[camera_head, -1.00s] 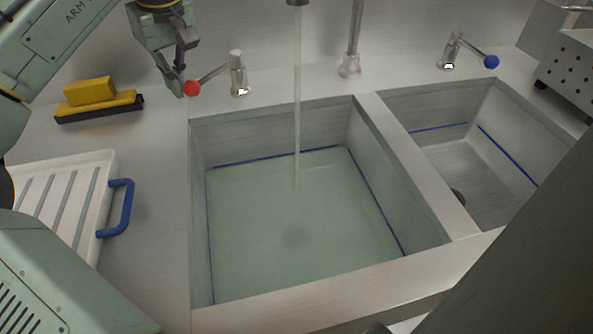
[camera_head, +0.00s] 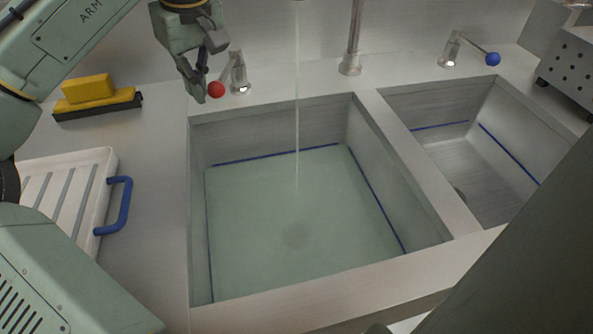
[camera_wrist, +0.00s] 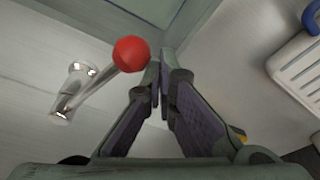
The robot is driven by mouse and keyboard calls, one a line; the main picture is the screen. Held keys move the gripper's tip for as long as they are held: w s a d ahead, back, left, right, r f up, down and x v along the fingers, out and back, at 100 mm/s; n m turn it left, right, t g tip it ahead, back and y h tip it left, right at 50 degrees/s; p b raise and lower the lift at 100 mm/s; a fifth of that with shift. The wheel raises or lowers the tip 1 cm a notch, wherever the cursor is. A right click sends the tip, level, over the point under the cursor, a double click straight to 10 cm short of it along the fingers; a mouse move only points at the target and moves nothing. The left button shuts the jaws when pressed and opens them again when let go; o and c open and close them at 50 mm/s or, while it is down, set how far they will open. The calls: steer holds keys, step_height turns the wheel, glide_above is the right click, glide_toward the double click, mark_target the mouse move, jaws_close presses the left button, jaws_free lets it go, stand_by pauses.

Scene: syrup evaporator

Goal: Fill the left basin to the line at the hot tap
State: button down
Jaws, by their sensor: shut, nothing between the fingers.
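The left basin (camera_head: 290,230) holds greenish water, with its surface at about the blue line (camera_head: 375,200) on the walls. A thin stream of water (camera_head: 297,120) falls into it from above. The hot tap (camera_head: 238,74) has a lever with a red knob (camera_head: 216,90), which also shows in the wrist view (camera_wrist: 131,53). My gripper (camera_head: 206,92) is at the left side of the red knob, close to or touching it. In the wrist view its fingers (camera_wrist: 163,85) are together and empty, with the knob outside them.
A right basin (camera_head: 470,170) looks empty, with a blue-knobbed tap (camera_head: 493,59) behind it. A yellow sponge (camera_head: 88,89) on a dark-edged yellow block and a white ribbed tray (camera_head: 70,190) with blue handle (camera_head: 122,205) lie left. A perforated metal box (camera_head: 570,70) stands right.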

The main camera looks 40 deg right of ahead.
steer(key=shift+s+d, duration=0.1)
steer(key=shift+s+d, duration=0.85)
steer(key=shift+s, duration=0.2)
steer(key=shift+d, duration=0.1)
steer(key=shift+s+d, duration=0.45)
steer(key=shift+d, duration=0.05)
step_height(320, 180, up, 9)
steer(key=p, duration=1)
glide_above(215, 85)
steer(key=a, duration=0.1)
